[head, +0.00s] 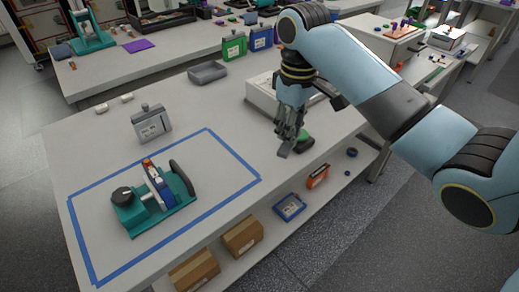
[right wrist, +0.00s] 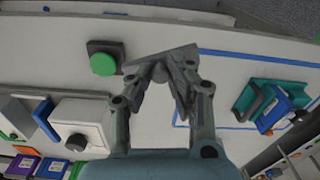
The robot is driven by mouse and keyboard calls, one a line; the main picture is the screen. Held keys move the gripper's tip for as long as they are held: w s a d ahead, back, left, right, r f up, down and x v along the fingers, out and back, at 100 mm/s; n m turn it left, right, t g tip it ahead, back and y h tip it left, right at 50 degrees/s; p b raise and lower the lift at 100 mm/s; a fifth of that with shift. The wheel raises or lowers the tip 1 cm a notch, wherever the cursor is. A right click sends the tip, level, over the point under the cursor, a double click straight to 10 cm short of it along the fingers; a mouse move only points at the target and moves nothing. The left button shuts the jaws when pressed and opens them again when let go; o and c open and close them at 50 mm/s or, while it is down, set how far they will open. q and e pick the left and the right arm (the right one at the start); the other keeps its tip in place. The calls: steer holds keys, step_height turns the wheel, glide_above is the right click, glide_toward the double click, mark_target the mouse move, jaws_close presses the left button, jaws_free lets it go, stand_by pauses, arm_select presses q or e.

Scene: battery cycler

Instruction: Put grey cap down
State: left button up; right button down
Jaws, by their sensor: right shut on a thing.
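My right gripper (head: 288,140) is low over the front right part of the bench. In the right wrist view its fingers (right wrist: 162,75) are closed around a small grey piece, which I take to be the grey cap (right wrist: 158,58); its outline blends with the grey fingers. In the head view the cap (head: 284,152) shows only as a grey patch at the fingertips. Whether it touches the bench top I cannot tell. My left gripper is in neither view.
A green button (head: 303,136) stands close beside the right gripper. Blue tape (head: 233,155) outlines an area holding a teal fixture (head: 150,210). A grey labelled pack (head: 151,123) and a grey tray (head: 208,73) stand farther back. The bench (head: 225,118) between is clear.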

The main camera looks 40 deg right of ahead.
steer(key=w+a+f, duration=0.1)
steer(key=w, duration=0.1)
steer(key=w+a+f, duration=0.1)
steer(key=w+f, duration=0.1)
steer(key=w, duration=0.1)
steer(key=w+a+f, duration=0.1)
steer(key=w, duration=0.1)
steer(key=shift+w+f, duration=0.25)
steer(key=shift+f, duration=0.15)
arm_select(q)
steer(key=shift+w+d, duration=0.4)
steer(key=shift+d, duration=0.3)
arm_select(e)
steer(key=shift+f, duration=2.1)
steer(key=c, duration=1.2)
jaws_free()
steer(key=shift+f, duration=0.1)
steer(key=shift+c, duration=0.2)
step_height(320, 180, up, 12)
